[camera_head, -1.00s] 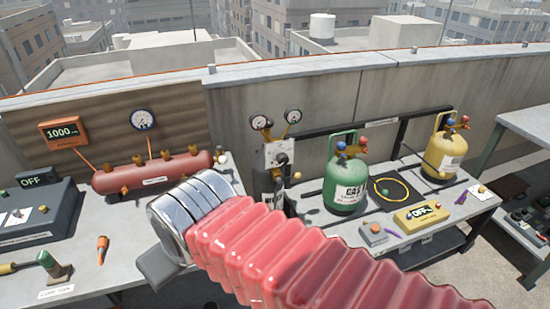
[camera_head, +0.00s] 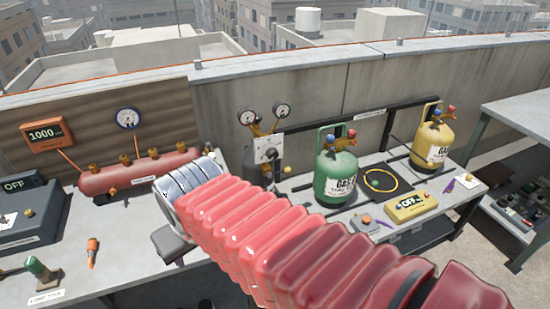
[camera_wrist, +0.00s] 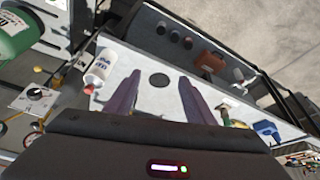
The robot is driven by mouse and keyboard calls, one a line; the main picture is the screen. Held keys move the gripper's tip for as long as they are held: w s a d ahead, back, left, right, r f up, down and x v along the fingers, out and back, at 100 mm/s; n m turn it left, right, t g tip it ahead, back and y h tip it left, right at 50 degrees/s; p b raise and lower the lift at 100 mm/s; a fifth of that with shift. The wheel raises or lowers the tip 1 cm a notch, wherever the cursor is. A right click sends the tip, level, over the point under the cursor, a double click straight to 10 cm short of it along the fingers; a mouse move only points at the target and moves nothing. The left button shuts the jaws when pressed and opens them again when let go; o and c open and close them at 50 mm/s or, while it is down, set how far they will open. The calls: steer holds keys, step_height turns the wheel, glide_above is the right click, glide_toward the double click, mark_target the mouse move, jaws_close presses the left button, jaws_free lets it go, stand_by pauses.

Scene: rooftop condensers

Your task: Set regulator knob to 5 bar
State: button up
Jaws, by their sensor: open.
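The regulator's white square plate (camera_head: 267,149) with a dark knob stands upright at the middle of the bench in the head view, under two round gauges (camera_head: 265,115). A white plate with a dark knob, apparently the same one, shows at the left of the wrist view (camera_wrist: 33,98). The knob's setting is too small to read. My gripper (camera_wrist: 159,78) is open and empty, its two purple fingers spread over a pale bench surface, apart from the plate. In the head view the fingers are hidden; my red-sleeved arm stretches across the front.
A green gas cylinder (camera_head: 336,178) and a yellow one (camera_head: 434,146) stand right of the regulator. A red tank (camera_head: 139,172) lies to its left, near a 1000 display (camera_head: 46,132). A white bottle (camera_wrist: 99,69) stands beside my left finger.

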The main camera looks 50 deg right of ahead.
steer(key=s+d+f+t+h, duration=0.1)
steer(key=s+d+f+h, duration=0.1)
steer(key=d+f, duration=0.75)
steer(key=s+d+f+t+h, duration=0.15)
steer(key=d+f, duration=0.35)
steer(key=d, duration=1)
steer(key=s+d+f+h, duration=0.2)
steer(key=d+f, duration=0.5)
steer(key=d, duration=0.5)
steer(key=w+r+n+t+h, duration=0.2)
steer(key=w+r+n+t, duration=0.3)
steer(key=r+t, duration=0.3)
step_height(320, 180, up, 4)
steer(key=shift+w+a+r+t, duration=0.2)
steer(key=shift+w+a+t, duration=0.15)
steer(key=shift+a, duration=0.1)
steer(key=shift+w+h, duration=0.1)
steer(key=shift+h, duration=0.15)
